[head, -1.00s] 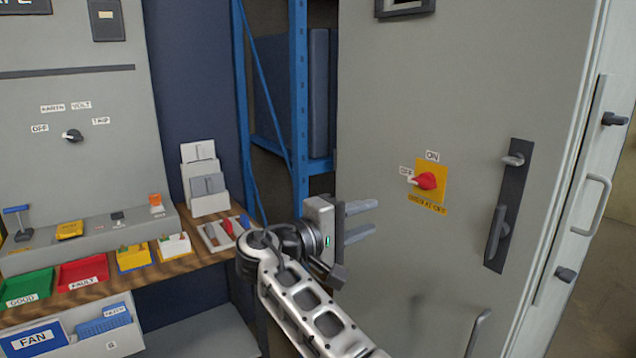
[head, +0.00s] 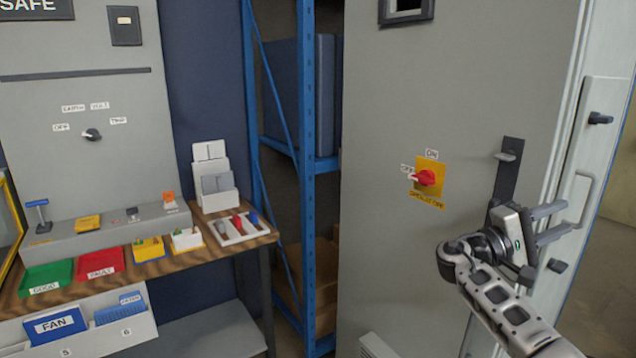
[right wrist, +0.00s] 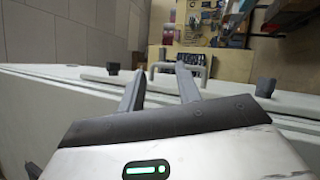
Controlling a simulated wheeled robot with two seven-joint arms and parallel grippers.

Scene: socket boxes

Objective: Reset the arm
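My right gripper (head: 549,222) is in front of the right part of the grey cabinet (head: 465,80), by the dark door handle plate (head: 508,170). Its two fingers are apart with nothing between them. In the right wrist view the fingers (right wrist: 160,92) also stand apart and empty, with a pale cabinet surface (right wrist: 60,110) beyond. My left gripper is not in view. The red rotary switch (head: 426,178) on its yellow plate points toward the label on its left.
The wooden bench (head: 180,262) at left holds a green tray (head: 47,277), a red tray (head: 101,263) and a tool tray (head: 240,228). A blue shelf rack (head: 307,180) stands between bench and cabinet. A bar handle (head: 586,198) sticks out at right.

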